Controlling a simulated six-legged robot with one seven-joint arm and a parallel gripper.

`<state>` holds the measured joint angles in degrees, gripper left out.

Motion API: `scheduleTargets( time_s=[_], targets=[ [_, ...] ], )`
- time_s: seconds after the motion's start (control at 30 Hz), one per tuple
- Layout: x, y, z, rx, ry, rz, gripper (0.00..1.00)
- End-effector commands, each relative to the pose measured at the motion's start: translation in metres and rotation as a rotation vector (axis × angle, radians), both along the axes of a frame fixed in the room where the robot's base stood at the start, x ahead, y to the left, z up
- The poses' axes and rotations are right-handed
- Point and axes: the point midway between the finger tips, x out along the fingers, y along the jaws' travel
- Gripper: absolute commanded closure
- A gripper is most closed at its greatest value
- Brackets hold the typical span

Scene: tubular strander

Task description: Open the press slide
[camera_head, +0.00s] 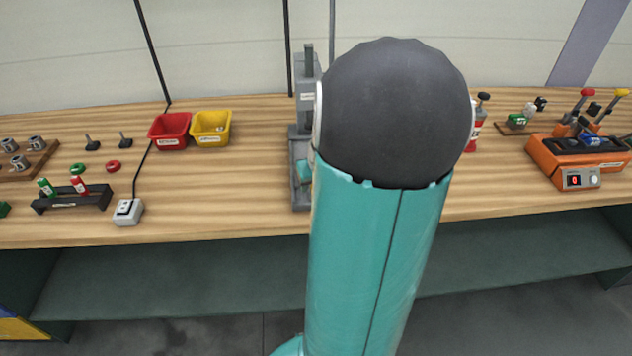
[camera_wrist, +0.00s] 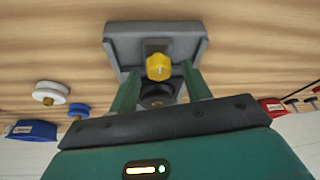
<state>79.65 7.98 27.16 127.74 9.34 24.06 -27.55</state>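The press (camera_head: 299,182) is a grey upright device on the bench, partly hidden behind my arm in the head view. In the wrist view a grey block (camera_wrist: 188,46), which looks like part of the press, carries a yellow knob (camera_wrist: 158,67). A dark round part (camera_wrist: 156,94) shows just below the knob. My gripper (camera_wrist: 159,73) is open, with its two green fingers apart on either side of the knob and the dark part. I cannot tell whether the fingers touch anything. I cannot make out which part is the slide.
A red bin (camera_head: 170,131) and a yellow bin (camera_head: 211,128) stand left of the press. A white switch box (camera_head: 128,212) lies near the front edge. An orange machine (camera_head: 577,160) stands at the right.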

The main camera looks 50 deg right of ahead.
Motion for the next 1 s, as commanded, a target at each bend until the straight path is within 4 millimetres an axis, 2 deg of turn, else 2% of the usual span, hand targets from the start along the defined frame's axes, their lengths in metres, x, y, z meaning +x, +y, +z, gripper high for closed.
scheduleTargets(
  time_s=[0.2, 0.37, 0.8, 1.0],
  targets=[
    [-0.002, 0.001, 0.003, 0.000, 0.000, -0.001, 0.52],
    [-0.007, 0.004, 0.019, -0.003, 0.000, -0.002, 0.52],
    [-0.034, 0.023, 0.100, -0.004, -0.002, 0.001, 0.52],
    [-0.042, 0.029, 0.123, -0.002, -0.001, 0.001, 0.52]
  ],
)
